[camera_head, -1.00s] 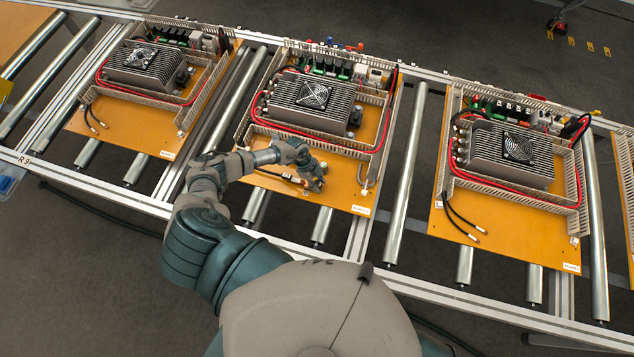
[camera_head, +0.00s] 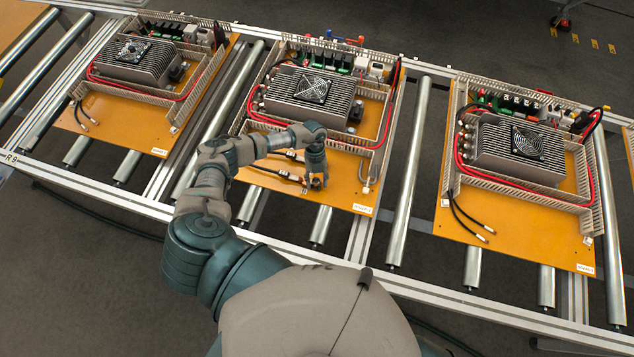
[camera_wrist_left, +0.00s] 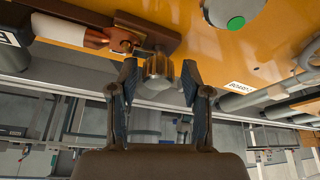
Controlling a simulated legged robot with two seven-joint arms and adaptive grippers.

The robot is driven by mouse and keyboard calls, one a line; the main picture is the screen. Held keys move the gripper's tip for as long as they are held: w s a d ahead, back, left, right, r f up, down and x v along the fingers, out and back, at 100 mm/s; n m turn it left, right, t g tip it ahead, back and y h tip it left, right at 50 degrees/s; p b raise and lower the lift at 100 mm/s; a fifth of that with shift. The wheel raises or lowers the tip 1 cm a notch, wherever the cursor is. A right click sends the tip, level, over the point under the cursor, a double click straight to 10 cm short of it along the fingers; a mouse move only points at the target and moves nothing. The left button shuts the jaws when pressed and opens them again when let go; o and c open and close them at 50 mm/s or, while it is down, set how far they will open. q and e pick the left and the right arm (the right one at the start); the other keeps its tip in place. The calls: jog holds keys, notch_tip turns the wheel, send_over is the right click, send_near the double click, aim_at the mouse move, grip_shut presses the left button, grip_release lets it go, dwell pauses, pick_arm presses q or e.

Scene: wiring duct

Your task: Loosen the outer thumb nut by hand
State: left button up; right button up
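My left gripper (camera_wrist_left: 159,76) is open around the nut, one finger on each side, with small gaps visible. In the head view my left gripper (camera_head: 316,184) points down at the front of the middle orange board (camera_head: 345,194), hiding the nut. Which of the nuts is the outer one I cannot tell. My right gripper is not in view.
A grey round part with a green centre (camera_wrist_left: 236,22) is close by in the wrist view. Black cables (camera_head: 275,171) lie left of the gripper. A finned box with a fan (camera_head: 312,90) and slotted duct walls stand behind. Similar boards sit on both sides.

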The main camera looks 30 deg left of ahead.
pick_arm(q)
grip_shut()
jog(key=n+p, duration=0.2)
jog(key=n+t+h+p, duration=0.1)
jog(key=n+p, duration=0.3)
jog(key=shift+r+t, duration=0.25)
jog(key=shift+t, duration=0.15)
jog(key=shift+n+t+p, duration=0.3)
jog(key=shift+n+p, duration=0.25)
jog(key=shift+n, duration=0.05)
jog(key=shift+f+n+h+b, duration=0.3)
jog(key=shift+n+h, duration=0.1)
jog(key=shift+n, duration=0.4)
jog(key=shift+d+n+t, duration=0.1)
jog(key=shift+n+t, duration=0.6)
jog(key=shift+n, duration=0.4)
grip_release()
jog(key=shift+w, duration=0.2)
